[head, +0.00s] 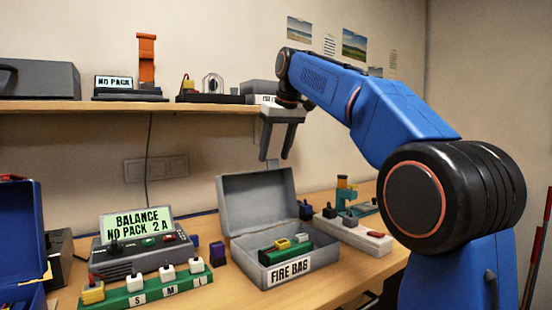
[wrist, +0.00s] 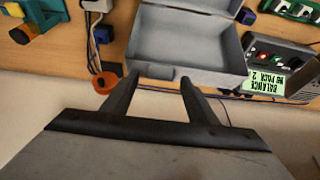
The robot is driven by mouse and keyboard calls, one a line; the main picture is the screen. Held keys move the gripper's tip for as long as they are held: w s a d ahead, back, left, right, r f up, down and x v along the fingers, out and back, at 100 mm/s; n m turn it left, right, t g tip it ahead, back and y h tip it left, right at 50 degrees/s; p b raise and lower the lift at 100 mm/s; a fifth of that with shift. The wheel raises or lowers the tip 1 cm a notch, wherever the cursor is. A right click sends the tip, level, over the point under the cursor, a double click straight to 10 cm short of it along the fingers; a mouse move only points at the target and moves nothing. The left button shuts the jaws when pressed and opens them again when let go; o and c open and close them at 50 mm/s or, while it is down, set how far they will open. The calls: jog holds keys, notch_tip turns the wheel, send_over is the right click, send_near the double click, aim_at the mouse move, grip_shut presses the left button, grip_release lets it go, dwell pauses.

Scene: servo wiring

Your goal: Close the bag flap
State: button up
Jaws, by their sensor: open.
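The fire bag (head: 287,270) is a grey box on the desk, labelled FIRE BAG on its front. Its flap (head: 262,202) stands open, raised at the back and leaning toward the wall. A green pack with yellow and grey blocks (head: 285,248) lies inside. My gripper (head: 274,159) is open and empty, pointing down, above the raised flap and apart from it in the head view. In the wrist view my fingers (wrist: 160,78) show apart, with the grey flap (wrist: 188,42) just beyond their tips. The bag's contents are out of that view.
A BALANCE charger (head: 140,240) and a green S-M-L strip (head: 150,288) stand left of the bag. A white power strip (head: 352,234) lies to its right. The shelf (head: 120,107) holds several devices behind my gripper. An open blue box (head: 20,245) is at far left.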

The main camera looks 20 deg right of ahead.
jog(key=shift+x, duration=0.9)
